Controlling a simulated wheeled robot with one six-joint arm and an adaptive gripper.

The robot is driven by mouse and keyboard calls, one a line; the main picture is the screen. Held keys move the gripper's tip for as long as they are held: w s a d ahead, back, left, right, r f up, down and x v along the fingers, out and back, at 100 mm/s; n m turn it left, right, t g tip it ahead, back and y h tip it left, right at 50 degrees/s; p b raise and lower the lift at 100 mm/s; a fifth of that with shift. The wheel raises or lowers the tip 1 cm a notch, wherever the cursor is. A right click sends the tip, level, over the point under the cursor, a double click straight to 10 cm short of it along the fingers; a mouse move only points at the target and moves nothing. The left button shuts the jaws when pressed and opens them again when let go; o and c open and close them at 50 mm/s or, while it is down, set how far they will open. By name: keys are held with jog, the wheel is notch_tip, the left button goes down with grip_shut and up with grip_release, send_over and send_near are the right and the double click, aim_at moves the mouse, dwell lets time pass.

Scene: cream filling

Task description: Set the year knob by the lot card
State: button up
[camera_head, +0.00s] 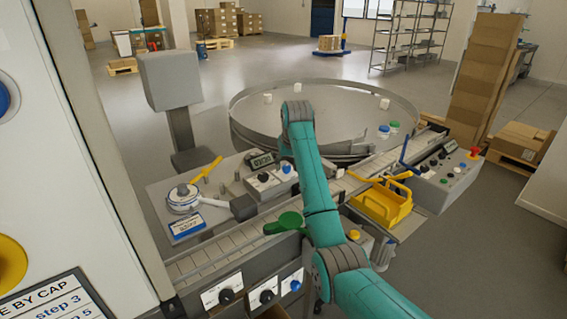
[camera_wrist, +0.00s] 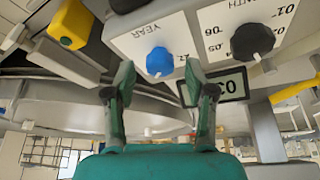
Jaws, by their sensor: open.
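The blue year knob (camera_wrist: 159,62) sits on a white panel marked YEAR in the wrist view, where the picture is upside down. My gripper (camera_wrist: 160,72) is open, with one finger on each side of the knob in the picture; I cannot tell whether they touch it. In the head view the blue knob (camera_head: 287,169) is on a small box beside the conveyor, close to my arm's end. A blue-and-white card (camera_head: 187,225), apparently the lot card, stands at the left; its print is too small to read surely.
A black month knob (camera_wrist: 250,40) and a small display (camera_wrist: 222,87) are close beside the year knob. A yellow-topped part (camera_wrist: 70,24) is at the wrist view's upper left. A conveyor (camera_head: 225,257), round table (camera_head: 325,105) and yellow basket (camera_head: 382,204) surround my arm.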

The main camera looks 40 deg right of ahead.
jog(key=shift+w+d+f, duration=0.1)
jog(key=shift+w+f, duration=0.05)
jog(key=shift+f, duration=0.3)
grip_shut()
